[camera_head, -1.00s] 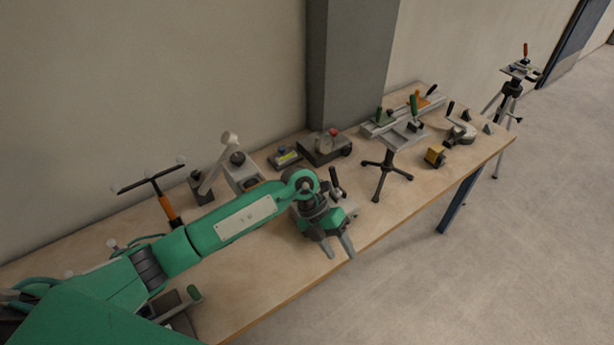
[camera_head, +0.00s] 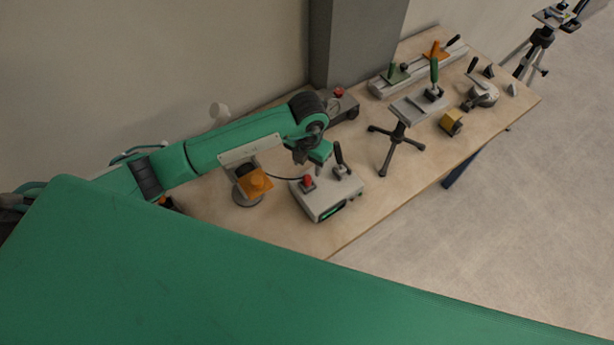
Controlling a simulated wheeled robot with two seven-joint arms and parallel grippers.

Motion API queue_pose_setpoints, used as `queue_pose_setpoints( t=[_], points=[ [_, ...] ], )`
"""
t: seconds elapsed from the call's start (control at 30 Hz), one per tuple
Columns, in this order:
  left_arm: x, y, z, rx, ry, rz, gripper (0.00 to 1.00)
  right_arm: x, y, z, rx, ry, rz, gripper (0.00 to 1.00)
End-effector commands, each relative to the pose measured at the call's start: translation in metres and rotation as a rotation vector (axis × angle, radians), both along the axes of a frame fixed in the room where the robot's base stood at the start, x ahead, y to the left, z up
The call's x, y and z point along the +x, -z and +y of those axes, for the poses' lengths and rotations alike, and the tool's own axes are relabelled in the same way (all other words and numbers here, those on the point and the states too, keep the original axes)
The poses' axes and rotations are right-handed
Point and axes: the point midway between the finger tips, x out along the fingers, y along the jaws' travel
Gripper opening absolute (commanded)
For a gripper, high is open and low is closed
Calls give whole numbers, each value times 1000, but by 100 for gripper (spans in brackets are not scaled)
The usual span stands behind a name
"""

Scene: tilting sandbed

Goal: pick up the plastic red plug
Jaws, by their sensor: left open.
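A small red plug (camera_head: 308,182) stands upright on the left part of a light-grey box (camera_head: 325,204) with a dark lever and a green-lit front. The box lies near the table's front edge. My left gripper (camera_head: 314,169) is just behind and above the box, close to the red plug. It is open, with nothing seen between its fingers; its fingers are small and partly hidden. I cannot tell whether they touch anything. Another red part (camera_head: 339,92) sits on a dark grey device (camera_head: 345,106) behind my arm. My right gripper is not in view.
An orange-topped round stand (camera_head: 254,184) is left of the box, with a dark cable between. A small stand on dark legs (camera_head: 391,142) is to the right. A yellow block (camera_head: 451,122) and clamps (camera_head: 482,93) lie farther right. My green arm part covers the foreground.

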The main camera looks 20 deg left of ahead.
Motion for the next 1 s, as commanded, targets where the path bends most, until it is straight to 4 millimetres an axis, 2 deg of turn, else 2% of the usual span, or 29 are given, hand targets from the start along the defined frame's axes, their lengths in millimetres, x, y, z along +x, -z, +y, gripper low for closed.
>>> queue_pose_setpoints(
  t=[0.1, 0.23, 0.43, 0.6, 0.9, 1.0],
  points=[
    [0, 8, -1, -1, 0, 0, 48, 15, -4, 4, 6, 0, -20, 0],
    [-2, 14, 0, 0, 0, 2, 48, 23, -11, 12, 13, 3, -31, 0],
    [-7, 34, 0, -1, -1, 4, 48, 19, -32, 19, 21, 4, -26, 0],
    [-7, 55, 0, -2, 0, 1, 48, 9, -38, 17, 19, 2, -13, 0],
    [-6, 62, 0, -1, 1, -1, 48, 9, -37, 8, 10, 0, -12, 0],
    [-6, 62, 0, -1, 1, -1, 30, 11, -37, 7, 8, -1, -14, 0]
  ],
)
